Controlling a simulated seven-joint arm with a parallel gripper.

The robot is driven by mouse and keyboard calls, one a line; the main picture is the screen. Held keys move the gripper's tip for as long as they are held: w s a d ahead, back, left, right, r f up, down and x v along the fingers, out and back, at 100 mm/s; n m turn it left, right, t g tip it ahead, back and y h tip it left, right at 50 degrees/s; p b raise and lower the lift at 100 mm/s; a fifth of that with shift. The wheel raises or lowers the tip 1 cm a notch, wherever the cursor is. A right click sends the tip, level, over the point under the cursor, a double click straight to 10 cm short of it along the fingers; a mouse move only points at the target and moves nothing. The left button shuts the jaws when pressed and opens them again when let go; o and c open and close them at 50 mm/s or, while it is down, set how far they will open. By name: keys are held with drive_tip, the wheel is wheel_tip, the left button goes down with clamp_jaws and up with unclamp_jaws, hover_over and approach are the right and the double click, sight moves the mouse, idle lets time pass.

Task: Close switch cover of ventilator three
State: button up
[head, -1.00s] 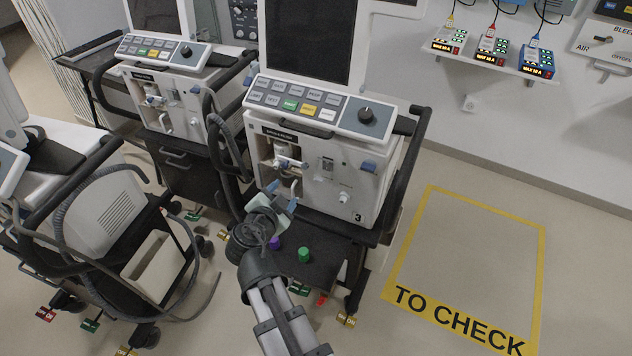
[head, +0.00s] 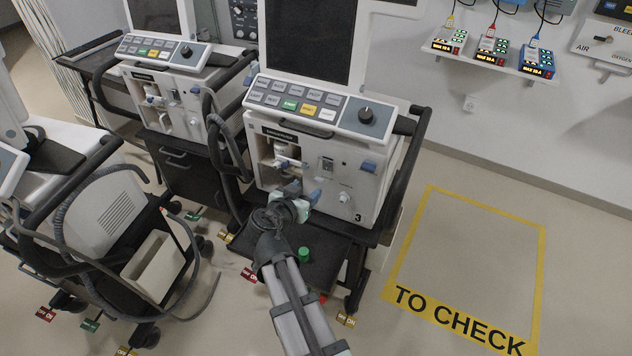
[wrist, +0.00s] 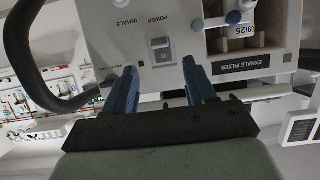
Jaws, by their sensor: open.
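Ventilator three (head: 318,205) stands in the middle of the head view, with the number 3 low on its front panel. Its power switch (head: 327,165) is on that panel, right of the open filter bay. In the wrist view, which shows the panel upside down, the grey power switch (wrist: 162,50) sits in a raised frame below the POWER label. I cannot make out the switch cover's outline or angle. My gripper (head: 304,191) is open and empty, low in front of the panel. In the wrist view my gripper (wrist: 160,72) has its blue fingers either side of the switch's line.
A blue connector (head: 368,166) sticks out right of the switch, and a pale port (head: 345,197) lies below it. The exhale filter bay (wrist: 236,42) is beside the switch. A second ventilator (head: 165,100) stands left. The yellow-marked floor area (head: 470,260) is clear.

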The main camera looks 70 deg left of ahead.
sight(318, 180)
drive_tip(key=x, duration=0.7)
drive_tip(key=shift+w+a+f, duration=0.15)
drive_tip(key=shift+a, duration=0.1)
clamp_jaws()
idle(0.3)
